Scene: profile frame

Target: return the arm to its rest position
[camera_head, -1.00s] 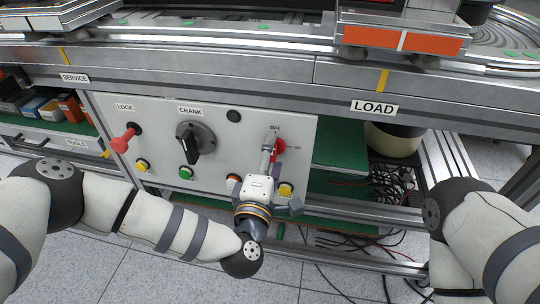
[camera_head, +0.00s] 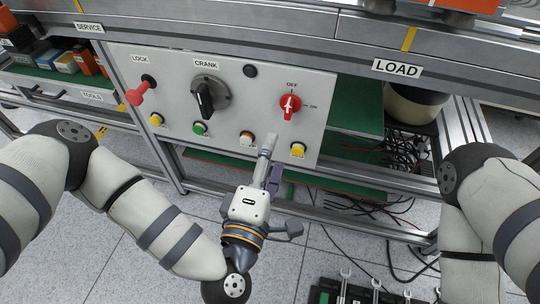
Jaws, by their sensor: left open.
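My left arm comes in from the left, and its left gripper (camera_head: 268,160) is in front of the lower right part of the grey control panel (camera_head: 170,85). The gripper is open, with nothing seen between its fingers. It is below the red rotary switch (camera_head: 290,104), apart from it, with the orange button (camera_head: 246,138) to its left and a yellow button (camera_head: 297,149) to its right. The switch is marked OFF and ON. My right arm (camera_head: 485,200) shows at the right edge, but its gripper is out of view.
The panel also bears a red lock lever (camera_head: 139,92), a black crank knob (camera_head: 207,97) and a green button (camera_head: 200,128). A tray with wrenches (camera_head: 345,285) shows at the bottom. Cables (camera_head: 400,143) lie under the bench.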

